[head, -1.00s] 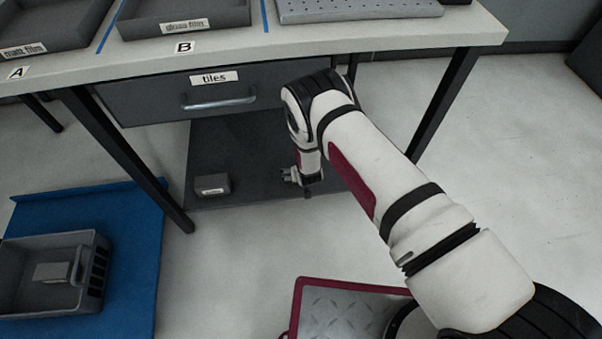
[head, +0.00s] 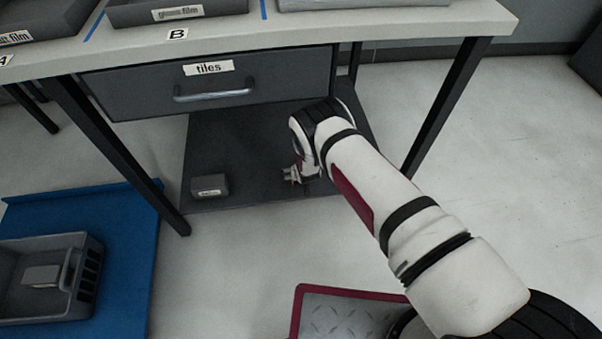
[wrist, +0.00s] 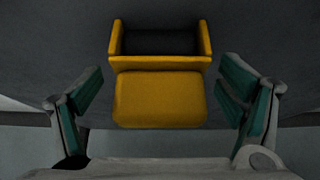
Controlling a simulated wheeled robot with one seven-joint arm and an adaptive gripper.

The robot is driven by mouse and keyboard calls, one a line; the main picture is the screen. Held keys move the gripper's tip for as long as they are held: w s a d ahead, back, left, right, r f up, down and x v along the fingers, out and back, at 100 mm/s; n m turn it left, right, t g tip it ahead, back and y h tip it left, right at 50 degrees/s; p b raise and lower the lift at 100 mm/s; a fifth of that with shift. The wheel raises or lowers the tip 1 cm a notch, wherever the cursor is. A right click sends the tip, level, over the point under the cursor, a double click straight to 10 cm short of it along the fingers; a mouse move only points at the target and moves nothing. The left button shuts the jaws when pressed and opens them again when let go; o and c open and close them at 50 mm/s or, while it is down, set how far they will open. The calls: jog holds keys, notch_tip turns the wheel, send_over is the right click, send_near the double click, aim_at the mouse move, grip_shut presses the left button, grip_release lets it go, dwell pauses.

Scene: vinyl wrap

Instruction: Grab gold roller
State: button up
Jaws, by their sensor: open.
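The gold roller (wrist: 160,98) shows in the wrist view as a yellow-gold block with a two-armed frame behind it around a dark part. It lies on the dark lower shelf (head: 240,150) under the table. My gripper (wrist: 160,112) is open, with one green-padded finger on each side of the gold piece and a gap on both sides. In the head view my gripper (head: 291,175) is low over the shelf, and only a tiny spot of gold shows by it; my arm hides the rest.
A small grey labelled box (head: 210,187) sits on the shelf to the left. The drawer marked tiles (head: 205,90) and dark table legs (head: 120,150) stand around the shelf. A grey crate (head: 85,270) rests on a blue mat (head: 140,240) at left.

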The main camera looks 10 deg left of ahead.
jog(key=c, duration=1.3)
jog(key=shift+r, duration=0.15)
